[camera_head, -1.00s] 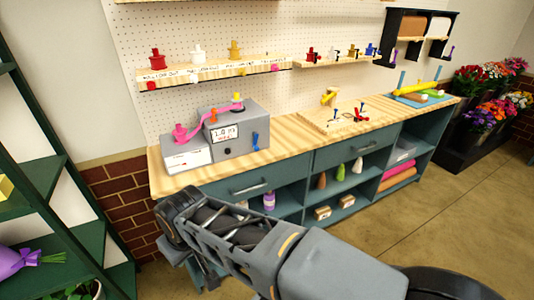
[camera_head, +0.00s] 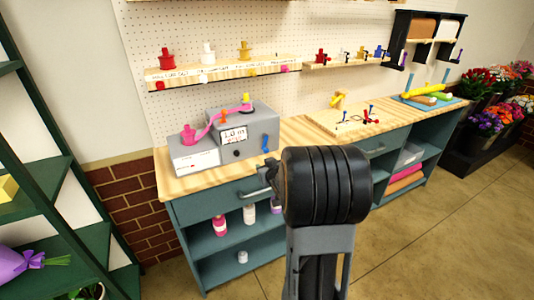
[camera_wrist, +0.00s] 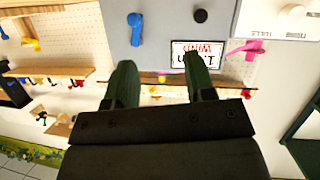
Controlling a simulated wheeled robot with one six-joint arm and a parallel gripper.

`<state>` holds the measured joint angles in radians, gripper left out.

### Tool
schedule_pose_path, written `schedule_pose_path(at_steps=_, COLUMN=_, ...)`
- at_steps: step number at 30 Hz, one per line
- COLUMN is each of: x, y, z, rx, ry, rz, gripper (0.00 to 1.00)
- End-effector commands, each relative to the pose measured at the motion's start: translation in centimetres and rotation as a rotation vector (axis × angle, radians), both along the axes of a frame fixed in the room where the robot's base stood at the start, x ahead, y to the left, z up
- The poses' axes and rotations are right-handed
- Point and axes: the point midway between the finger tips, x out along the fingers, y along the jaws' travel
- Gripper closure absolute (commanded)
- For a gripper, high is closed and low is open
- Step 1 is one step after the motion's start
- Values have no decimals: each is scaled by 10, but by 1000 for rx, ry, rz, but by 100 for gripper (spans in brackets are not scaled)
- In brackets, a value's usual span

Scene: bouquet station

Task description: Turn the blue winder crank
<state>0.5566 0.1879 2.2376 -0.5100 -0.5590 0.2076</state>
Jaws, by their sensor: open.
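The blue winder crank (camera_head: 267,144) is on the front face of the grey winder box (camera_head: 262,128), at its right side. It hangs from its pivot, slightly tilted. The wrist view, which is upside down, shows the blue crank (camera_wrist: 135,30) above the tip of the left finger. My gripper (camera_wrist: 160,65) is open and empty, its two dark green fingers pointing at the box with a gap between them. In the head view my gripper (camera_head: 266,180) is partly hidden by my arm, just below the crank at the drawer front. It looks apart from the crank.
A pink ribbon (camera_head: 215,120) runs over the box between a pink spool and a yellow piece. A black knob (camera_wrist: 201,16) and a display label (camera_wrist: 197,54) are beside the crank. The bench top (camera_head: 300,133) right of the box is clear; a wooden board (camera_head: 345,119) lies further right.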

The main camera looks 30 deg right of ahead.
Motion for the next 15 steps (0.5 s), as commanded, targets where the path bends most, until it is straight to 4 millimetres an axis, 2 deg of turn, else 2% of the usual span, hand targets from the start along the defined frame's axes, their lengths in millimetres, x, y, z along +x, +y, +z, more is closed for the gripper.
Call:
schedule_pose_path(at_steps=1, x=1, y=-18, z=-12, rx=2, ry=-50, rz=8, gripper=50)
schedule_pose_path(at_steps=6, x=0, y=-49, z=-27, rx=12, ry=-220, rz=67, gripper=50)
schedule_pose_path(at_steps=12, x=-6, y=-64, z=-35, rx=29, ry=-330, rz=111, gripper=50)
schedule_pose_path(at_steps=15, x=-2, y=-67, z=-36, rx=32, ry=-352, rz=122, gripper=50)
